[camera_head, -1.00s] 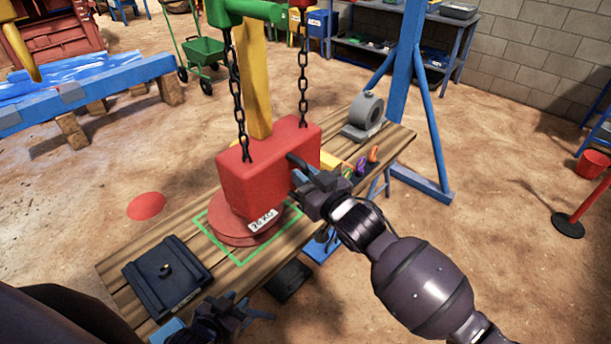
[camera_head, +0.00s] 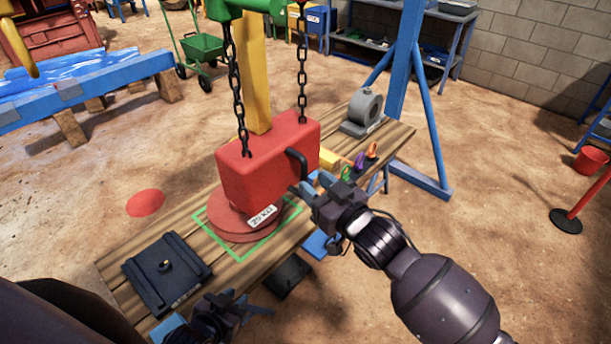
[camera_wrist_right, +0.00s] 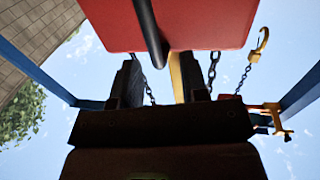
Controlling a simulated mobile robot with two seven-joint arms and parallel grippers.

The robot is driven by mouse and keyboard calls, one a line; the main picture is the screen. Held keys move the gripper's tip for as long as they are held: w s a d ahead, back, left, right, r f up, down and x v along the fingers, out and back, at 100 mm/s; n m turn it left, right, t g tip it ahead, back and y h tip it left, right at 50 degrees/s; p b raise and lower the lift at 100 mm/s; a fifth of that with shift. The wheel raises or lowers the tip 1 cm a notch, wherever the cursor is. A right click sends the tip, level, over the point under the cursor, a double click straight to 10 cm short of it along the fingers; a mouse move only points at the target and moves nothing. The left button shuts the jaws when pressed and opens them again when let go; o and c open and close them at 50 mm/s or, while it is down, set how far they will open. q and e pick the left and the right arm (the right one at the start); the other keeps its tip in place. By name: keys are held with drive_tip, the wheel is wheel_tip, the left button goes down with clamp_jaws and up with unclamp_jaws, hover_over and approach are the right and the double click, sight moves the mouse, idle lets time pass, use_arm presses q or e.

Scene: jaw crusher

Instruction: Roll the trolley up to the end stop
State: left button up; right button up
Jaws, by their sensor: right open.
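A green piece (camera_head: 245,8), apparently the trolley, shows at the top of the head view, cut off by the frame edge. A red block (camera_head: 265,165) hangs from it on two black chains. The block has a black handle (camera_head: 298,166), also seen in the right wrist view (camera_wrist_right: 150,32). My right gripper (camera_head: 313,187) is open and empty, just below and right of the handle, apart from it. My left gripper (camera_head: 246,303) is open and empty at the near edge of the bench. I cannot identify the end stop for certain.
Below the block, a round red weight (camera_head: 228,215) lies inside a green square on the wooden bench (camera_head: 185,225). A blue post (camera_head: 408,60) stands behind. A yellow clamp (camera_wrist_right: 273,118) shows in the wrist view.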

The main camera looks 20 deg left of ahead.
drive_tip(key=v, duration=0.6)
drive_tip(key=shift+a, duration=0.1)
idle(0.4)
drive_tip(key=w+d+r+t+h, duration=0.2)
drive_tip(key=w+d+t, duration=0.15)
drive_tip(key=d, duration=0.25)
drive_tip(key=d+f+m+t+h, duration=0.1)
drive_tip(key=d+f+m+h, duration=0.25)
drive_tip(key=d, duration=0.35)
drive_tip(key=d+f+m+t+h, duration=0.2)
drive_tip(key=d+f+h, duration=0.15)
drive_tip(key=d, duration=0.35)
drive_tip(key=s+d+f+m+g+h, duration=0.4)
drive_tip(key=s+d+f+m+h, duration=0.1)
drive_tip(key=s+d+f, duration=1.3)
drive_tip(key=shift+s+f+h, duration=0.15)
drive_tip(key=shift+s+h, duration=0.2)
drive_tip(key=shift+h, duration=0.45)
